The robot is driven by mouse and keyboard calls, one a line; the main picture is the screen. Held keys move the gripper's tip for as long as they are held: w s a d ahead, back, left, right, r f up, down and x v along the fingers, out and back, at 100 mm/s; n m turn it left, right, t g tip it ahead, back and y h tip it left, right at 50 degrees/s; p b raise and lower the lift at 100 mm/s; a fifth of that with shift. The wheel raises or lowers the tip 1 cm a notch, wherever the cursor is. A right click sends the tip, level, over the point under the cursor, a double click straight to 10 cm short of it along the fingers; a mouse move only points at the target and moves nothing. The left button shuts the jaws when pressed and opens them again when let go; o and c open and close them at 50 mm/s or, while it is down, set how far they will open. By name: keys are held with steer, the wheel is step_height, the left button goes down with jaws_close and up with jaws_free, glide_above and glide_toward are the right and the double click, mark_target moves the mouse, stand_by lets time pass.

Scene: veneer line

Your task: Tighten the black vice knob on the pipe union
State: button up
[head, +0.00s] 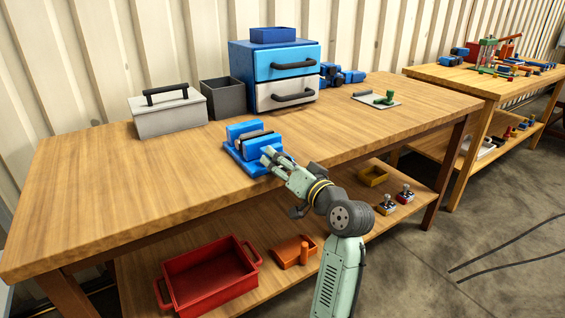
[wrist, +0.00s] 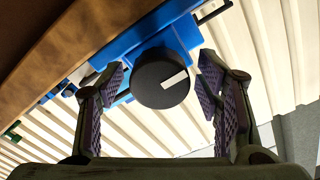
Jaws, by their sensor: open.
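A blue vice (head: 250,153) stands on the wooden bench top near the front edge, with a dark piece between its jaws. That this piece is the pipe union I cannot tell. In the wrist view the black knob (wrist: 158,84), round with a white mark on its face, sits in front of the blue vice body (wrist: 135,50). My gripper (head: 271,157) is at the front of the vice, where it hides the knob in the head view. In the wrist view my gripper (wrist: 160,83) is open, with one finger on each side of the knob and visible gaps between.
A grey toolbox (head: 168,115), a dark open bin (head: 224,98) and a blue drawer unit (head: 275,75) stand behind the vice. A red tray (head: 208,278) is on the lower shelf. A second bench (head: 480,85) stands at right.

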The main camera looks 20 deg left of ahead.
steer(key=v, duration=1.2)
